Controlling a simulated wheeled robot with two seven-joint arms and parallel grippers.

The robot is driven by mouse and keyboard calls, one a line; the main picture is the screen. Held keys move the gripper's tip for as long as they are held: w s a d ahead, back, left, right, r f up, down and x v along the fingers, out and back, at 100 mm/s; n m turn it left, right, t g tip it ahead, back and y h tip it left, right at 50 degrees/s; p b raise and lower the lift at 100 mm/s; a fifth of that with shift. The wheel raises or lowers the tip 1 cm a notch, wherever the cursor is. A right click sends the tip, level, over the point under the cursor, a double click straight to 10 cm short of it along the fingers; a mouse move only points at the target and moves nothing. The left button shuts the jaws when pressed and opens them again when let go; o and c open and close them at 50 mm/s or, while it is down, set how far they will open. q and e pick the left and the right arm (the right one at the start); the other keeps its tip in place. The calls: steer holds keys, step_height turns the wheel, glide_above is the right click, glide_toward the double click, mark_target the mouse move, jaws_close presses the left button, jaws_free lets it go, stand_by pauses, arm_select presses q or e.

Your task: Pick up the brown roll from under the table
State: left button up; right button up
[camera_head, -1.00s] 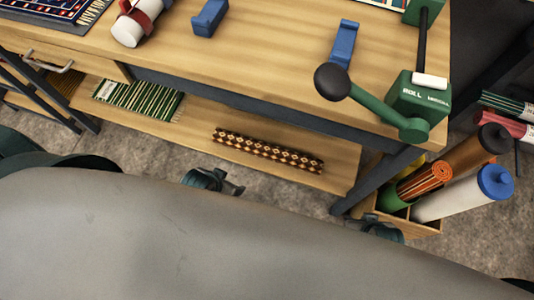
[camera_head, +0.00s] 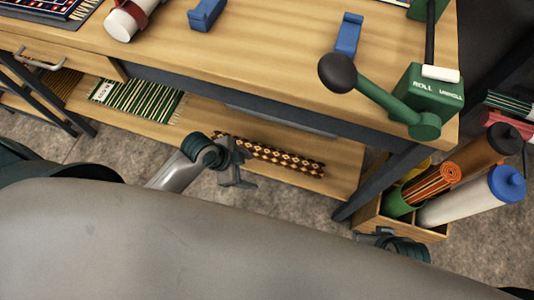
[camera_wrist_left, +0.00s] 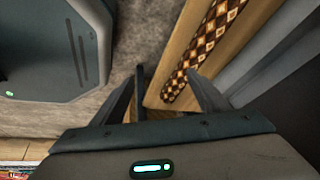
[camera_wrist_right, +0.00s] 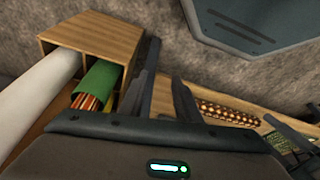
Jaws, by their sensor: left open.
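The brown roll (camera_head: 285,157), with a brown and cream diamond pattern, lies on the wooden shelf under the table. My left gripper (camera_head: 236,172) is at the shelf's front edge, beside the roll's left end and partly hiding it. In the right wrist view the roll (camera_wrist_right: 225,113) lies further off. My right gripper (camera_head: 376,238) shows at the front of the wooden bin, its fingers (camera_wrist_right: 165,72) apart and empty.
The table top (camera_head: 270,50) overhangs the shelf (camera_head: 225,125). A green striped rug (camera_head: 137,101) lies further left on the shelf. A dark table leg (camera_head: 375,182) and a wooden bin (camera_head: 368,217) with several rolls stand right. A green crank (camera_head: 425,125) sits on top.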

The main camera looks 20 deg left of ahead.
mark_target(263, 154)
arm_select(q)
steer(key=w+a+f+m, duration=0.1)
steer(key=w+a+m, duration=0.1)
steer(key=w, duration=0.3)
steer(key=w+a+f+m+h, duration=0.1)
steer(key=w+a+f+m, duration=0.1)
steer(key=w+m, duration=0.2)
steer(key=shift+w+a+m+g, duration=0.3)
steer(key=shift+w+a, duration=0.05)
steer(key=shift+w, duration=0.15)
arm_select(e)
steer(key=f, duration=0.1)
steer(key=a+f, duration=0.1)
steer(key=shift+f, duration=0.3)
arm_select(q)
steer(key=shift+f, duration=0.2)
steer(key=x, duration=0.6)
steer(key=shift+d+f+b, duration=0.15)
steer(key=shift+d+b, duration=0.15)
steer(key=shift+b, duration=0.05)
steer(key=shift+w+f, duration=0.1)
arm_select(e)
steer(key=shift+w+a, duration=0.5)
